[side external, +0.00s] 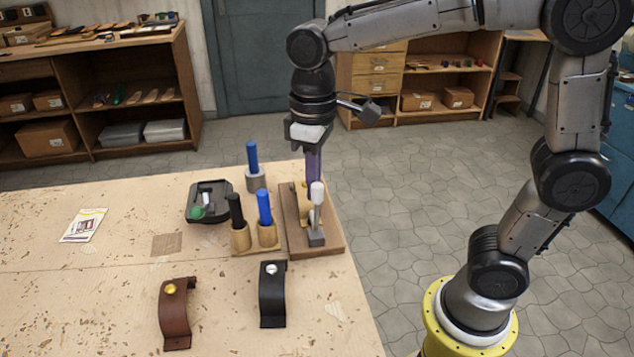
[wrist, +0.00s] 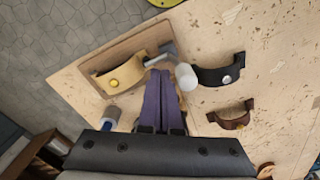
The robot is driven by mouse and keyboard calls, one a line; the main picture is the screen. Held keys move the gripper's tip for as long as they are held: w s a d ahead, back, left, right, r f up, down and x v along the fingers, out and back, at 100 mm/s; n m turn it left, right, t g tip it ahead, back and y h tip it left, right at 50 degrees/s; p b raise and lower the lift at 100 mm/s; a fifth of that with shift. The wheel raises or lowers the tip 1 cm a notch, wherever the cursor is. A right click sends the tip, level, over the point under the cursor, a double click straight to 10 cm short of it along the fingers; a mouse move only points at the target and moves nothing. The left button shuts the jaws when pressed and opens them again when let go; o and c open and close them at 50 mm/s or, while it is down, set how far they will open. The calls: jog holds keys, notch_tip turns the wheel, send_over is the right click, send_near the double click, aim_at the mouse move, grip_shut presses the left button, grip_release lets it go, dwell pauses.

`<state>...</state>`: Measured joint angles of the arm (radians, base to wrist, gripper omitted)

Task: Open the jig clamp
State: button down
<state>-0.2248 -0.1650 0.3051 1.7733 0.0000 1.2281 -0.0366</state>
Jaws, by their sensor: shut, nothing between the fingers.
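The jig clamp (side external: 316,215) is grey with a white-tipped handle that stands upright at the right end of the wooden jig board (side external: 334,243). In the wrist view the white handle tip (wrist: 186,77) is just right of my fingertips, with the grey clamp arm (wrist: 160,54) beyond them. A tan strap (wrist: 118,77) with a brass stud lies on the board. My gripper (side external: 312,190) points down with its purple fingers shut and empty, close behind the handle; it also shows in the wrist view (wrist: 158,78). I cannot tell whether fingers and handle touch.
Left of the jig, a wooden holder (side external: 242,248) carries black-handled and blue-handled tools. Another blue-handled tool (side external: 252,160) stands in a grey base behind it. A black tray (side external: 208,202) is farther left. Black (side external: 272,300) and brown (side external: 175,318) straps lie in front. The table's left side is mostly clear.

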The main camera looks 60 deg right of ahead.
jog(key=shift+s+a+f, duration=0.35)
jog(key=shift+s+a, duration=0.6)
jog(key=shift+a, duration=0.05)
jog(key=shift+s+a+f, duration=0.35)
jog(key=shift+s+a, duration=0.35)
jog(key=shift+r, duration=0.1)
jog(key=shift+w+d+r, duration=0.15)
jog(key=shift+r, duration=1.05)
jog(key=shift+w+d+r, duration=0.15)
jog(key=shift+r, duration=1.1)
jog(key=shift+w+d+r, duration=0.15)
jog(key=shift+r, duration=1.05)
